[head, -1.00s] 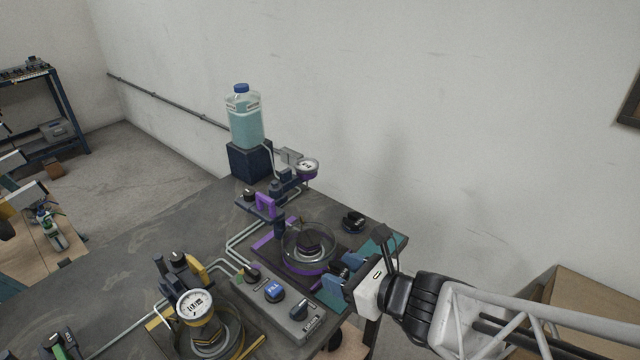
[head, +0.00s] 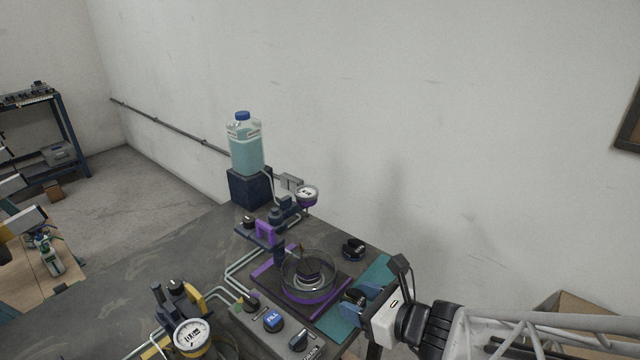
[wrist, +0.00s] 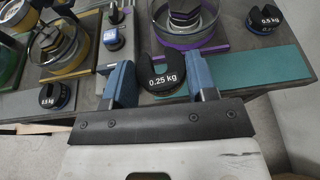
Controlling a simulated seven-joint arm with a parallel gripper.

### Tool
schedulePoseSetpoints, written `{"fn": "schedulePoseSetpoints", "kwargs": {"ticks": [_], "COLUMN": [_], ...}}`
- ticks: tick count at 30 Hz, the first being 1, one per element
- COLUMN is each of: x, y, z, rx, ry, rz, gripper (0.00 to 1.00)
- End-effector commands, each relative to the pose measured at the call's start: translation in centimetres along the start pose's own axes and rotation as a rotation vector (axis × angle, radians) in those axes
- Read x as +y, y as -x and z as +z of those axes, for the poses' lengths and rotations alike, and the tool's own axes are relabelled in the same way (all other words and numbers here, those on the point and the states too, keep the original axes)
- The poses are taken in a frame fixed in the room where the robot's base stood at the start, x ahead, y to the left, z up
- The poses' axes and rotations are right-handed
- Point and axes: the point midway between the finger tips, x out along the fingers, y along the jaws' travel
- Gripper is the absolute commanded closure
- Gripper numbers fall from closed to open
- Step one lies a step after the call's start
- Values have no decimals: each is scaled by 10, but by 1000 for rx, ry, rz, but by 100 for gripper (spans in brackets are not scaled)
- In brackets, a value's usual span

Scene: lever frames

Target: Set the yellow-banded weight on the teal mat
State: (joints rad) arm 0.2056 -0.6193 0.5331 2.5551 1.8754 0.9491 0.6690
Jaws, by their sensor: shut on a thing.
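My gripper (wrist: 162,80) is shut on a black slotted weight (wrist: 165,82) marked 0.25 kg. In the head view, my gripper (head: 360,296) holds this weight (head: 353,297) at the right end of the bench. Its band colour is not clear; a small yellow-green tint shows on it in the head view. The teal mat (wrist: 255,70) lies beneath and beyond the gripper, running right in the wrist view. In the head view the mat (head: 337,322) shows on both sides of the gripper. The weight appears over the mat; the gap between them cannot be told.
A purple-based glass dish (head: 308,275) stands left of the mat. Another black weight (head: 353,249) sits behind it; it reads 0.5 kg in the wrist view (wrist: 264,18). A grey box with knobs (head: 275,325) is at the front left. The bench ends just right of the mat.

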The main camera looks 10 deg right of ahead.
Motion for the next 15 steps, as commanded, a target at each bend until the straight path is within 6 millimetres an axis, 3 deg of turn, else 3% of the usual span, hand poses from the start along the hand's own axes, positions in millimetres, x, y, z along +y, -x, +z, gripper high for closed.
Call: {"fn": "schedulePoseSetpoints", "kwargs": {"ticks": [15], "x": [-49], "y": [23], "z": [-35], "rx": [3], "ry": [-22], "rz": [-64], "gripper": [79]}}
